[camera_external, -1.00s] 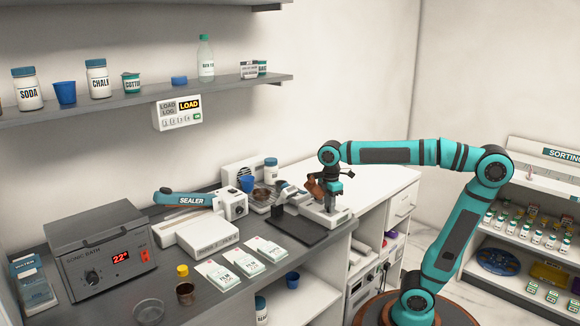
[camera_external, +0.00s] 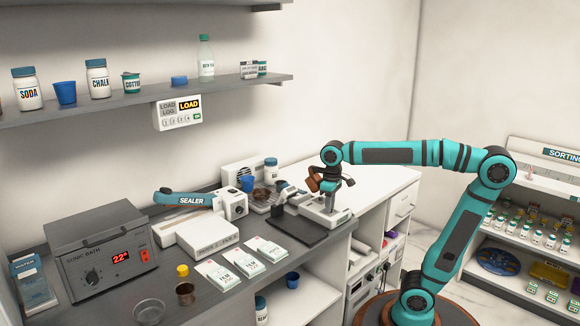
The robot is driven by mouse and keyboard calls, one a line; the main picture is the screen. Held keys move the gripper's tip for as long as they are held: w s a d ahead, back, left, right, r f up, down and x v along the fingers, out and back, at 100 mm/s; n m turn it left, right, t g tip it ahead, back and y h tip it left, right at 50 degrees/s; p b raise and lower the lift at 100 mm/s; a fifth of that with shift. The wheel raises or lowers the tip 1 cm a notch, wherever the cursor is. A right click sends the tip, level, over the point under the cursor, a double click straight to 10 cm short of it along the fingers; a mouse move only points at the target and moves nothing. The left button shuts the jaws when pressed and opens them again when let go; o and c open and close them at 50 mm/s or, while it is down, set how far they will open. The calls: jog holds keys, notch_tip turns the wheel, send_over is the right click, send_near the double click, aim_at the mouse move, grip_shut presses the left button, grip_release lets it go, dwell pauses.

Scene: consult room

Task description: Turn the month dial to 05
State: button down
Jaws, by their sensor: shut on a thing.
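My gripper (camera_external: 331,188) points down over a light grey and white device (camera_external: 322,211) at the right part of the counter. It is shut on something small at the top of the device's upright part. The fingers and wrist cover that spot, so the month dial and its number cannot be read in this view. I take the held thing to be the dial, but it is too small to tell.
A blue cup (camera_external: 247,183) and white jar (camera_external: 271,168) stand behind. The white counter to the right (camera_external: 375,183) is clear.

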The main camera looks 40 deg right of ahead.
jog(key=shift+m, duration=2.3)
jog(key=c, duration=1.3)
grip_release()
jog(key=shift+o, duration=0.2)
jog(key=shift+r, duration=0.1)
notch_tip(320, 180, up, 17)
jog(key=shift+d, duration=0.4)
